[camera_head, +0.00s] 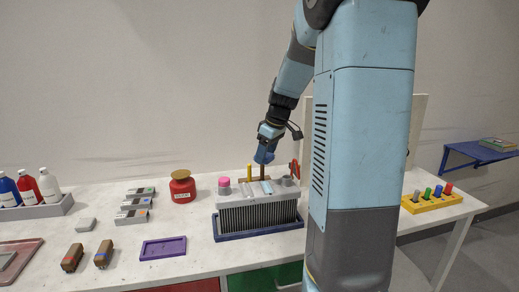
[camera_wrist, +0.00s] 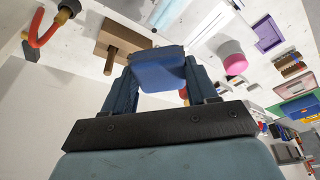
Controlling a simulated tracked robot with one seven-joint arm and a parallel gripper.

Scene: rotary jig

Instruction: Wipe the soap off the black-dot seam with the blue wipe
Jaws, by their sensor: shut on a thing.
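My gripper (camera_wrist: 160,82) is shut on the blue wipe (camera_wrist: 158,70), a blue block-like pad between the fingers in the wrist view. In the head view my gripper (camera_head: 264,156) is over the back of a grey finned unit (camera_head: 257,214) standing in a blue tray (camera_head: 262,233). A pink-topped cylinder (camera_head: 224,184) and a yellow peg (camera_head: 249,173) stand on the unit's top. I cannot make out the black-dot seam or any soap. I cannot tell whether the wipe touches a surface.
A brown block with a peg (camera_wrist: 122,38) is close beside the wipe in the wrist view. A red canister (camera_head: 182,188), a purple tray (camera_head: 163,248) and a bottle rack (camera_head: 42,210) are to the left. A yellow peg holder (camera_head: 432,203) is to the right.

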